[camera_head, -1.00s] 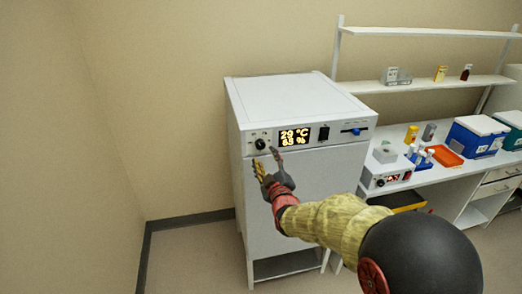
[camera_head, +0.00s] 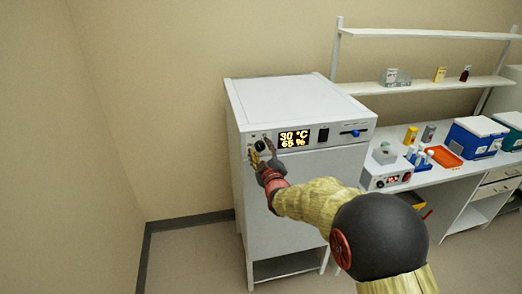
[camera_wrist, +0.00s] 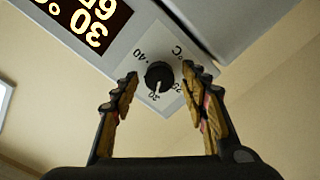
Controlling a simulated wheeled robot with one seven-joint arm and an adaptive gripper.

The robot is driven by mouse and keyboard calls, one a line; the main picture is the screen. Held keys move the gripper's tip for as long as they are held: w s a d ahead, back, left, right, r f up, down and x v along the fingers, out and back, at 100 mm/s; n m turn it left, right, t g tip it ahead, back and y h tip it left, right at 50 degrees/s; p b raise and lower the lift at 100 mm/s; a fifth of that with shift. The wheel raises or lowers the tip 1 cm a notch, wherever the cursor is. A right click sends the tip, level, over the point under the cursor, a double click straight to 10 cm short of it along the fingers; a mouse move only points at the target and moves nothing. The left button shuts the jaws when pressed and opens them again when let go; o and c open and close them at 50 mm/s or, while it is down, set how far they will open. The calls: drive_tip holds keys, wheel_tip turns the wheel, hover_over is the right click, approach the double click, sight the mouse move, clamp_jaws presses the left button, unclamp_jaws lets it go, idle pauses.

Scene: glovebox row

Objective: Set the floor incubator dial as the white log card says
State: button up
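The floor incubator (camera_head: 292,97) is a white cabinet with a control panel on its upper front. Its lit display (camera_head: 295,138) reads 30 °C and 65 %; part of it shows rotated in the wrist view (camera_wrist: 88,22). The black dial (camera_wrist: 159,75) has a white pointer toward the bottom of the picture, at a number that looks like 30. My gripper (camera_head: 261,149) is at the dial. In the wrist view its padded fingers stand open on either side of the dial, with gaps showing. I cannot make out a readable white log card.
A black switch (camera_head: 323,134) and a blue slider (camera_head: 356,132) are on the same panel. A bench to the right holds a small device (camera_head: 385,178), an orange tray (camera_head: 443,156) and blue boxes (camera_head: 474,138). Shelves (camera_head: 430,84) hang above it. Floor left of the incubator is clear.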

drive_tip(key=shift+c, duration=1.1)
drive_tip(key=c, duration=0.7)
drive_tip(key=shift+c, duration=0.6)
